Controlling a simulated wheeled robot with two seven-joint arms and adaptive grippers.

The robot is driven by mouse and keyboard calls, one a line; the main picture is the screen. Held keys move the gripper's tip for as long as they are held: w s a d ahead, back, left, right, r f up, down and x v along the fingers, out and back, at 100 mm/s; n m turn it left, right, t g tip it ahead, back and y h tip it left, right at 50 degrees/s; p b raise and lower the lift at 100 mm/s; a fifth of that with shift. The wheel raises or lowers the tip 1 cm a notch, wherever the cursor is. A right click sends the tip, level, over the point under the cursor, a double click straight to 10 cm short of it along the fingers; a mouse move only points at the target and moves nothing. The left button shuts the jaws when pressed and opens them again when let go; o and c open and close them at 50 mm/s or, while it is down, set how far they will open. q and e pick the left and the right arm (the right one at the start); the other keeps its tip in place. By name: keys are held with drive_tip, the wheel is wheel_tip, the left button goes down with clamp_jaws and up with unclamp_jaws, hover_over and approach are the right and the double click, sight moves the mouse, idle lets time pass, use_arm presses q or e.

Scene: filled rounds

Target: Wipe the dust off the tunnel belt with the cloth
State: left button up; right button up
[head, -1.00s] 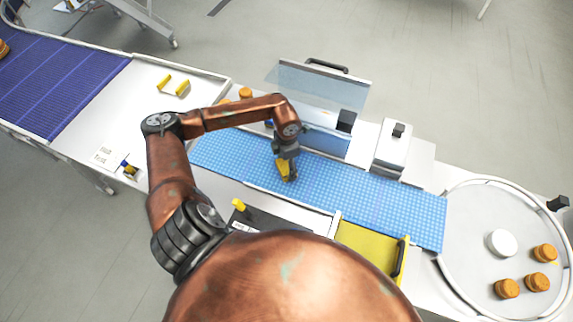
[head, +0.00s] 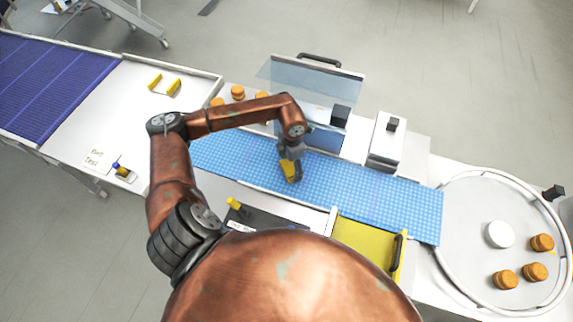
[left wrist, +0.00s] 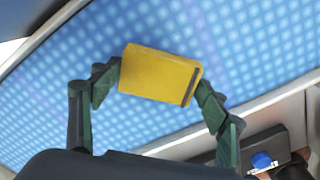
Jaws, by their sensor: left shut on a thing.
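The tunnel belt (head: 375,200) is a blue gridded strip running from the middle of the head view toward the lower right. My left gripper (head: 291,172) is over the belt, shut on a yellow cloth pad (head: 287,168). In the left wrist view the cloth (left wrist: 158,74) sits between the two fingers (left wrist: 160,85), with the blue belt (left wrist: 260,50) behind it. I cannot tell whether the cloth touches the belt. No distinct dust can be made out. My right gripper is not in view.
A raised clear cover (head: 318,79) stands behind the belt, beside a white box (head: 387,140). A yellow tray (head: 362,245) lies in front. A round table (head: 470,230) at the right holds orange rounds (head: 535,271) and a white disc (head: 499,234). More orange rounds (head: 238,92) stand behind my arm.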

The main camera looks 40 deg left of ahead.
sight(280, 169)
use_arm(q)
drive_tip(key=shift+f+b, duration=0.2)
drive_tip(key=shift+b, duration=0.1)
drive_tip(key=shift+s+a+f, duration=0.1)
drive_tip(key=shift+s+a, duration=0.15)
drive_tip(key=shift+a, duration=0.4)
drive_tip(key=shift+s+a+f, duration=0.1)
drive_tip(key=shift+s+a, duration=0.15)
drive_tip(key=shift+a, duration=0.4)
drive_tip(key=shift+s+a, duration=0.25)
drive_tip(key=shift+a, duration=0.4)
drive_tip(key=shift+a+r, duration=0.1)
drive_tip(key=shift+r, duration=0.45)
drive_tip(key=shift+w+r+p, duration=0.1)
drive_tip(key=shift+r+p, duration=1.05)
drive_tip(key=shift+r, duration=1.45)
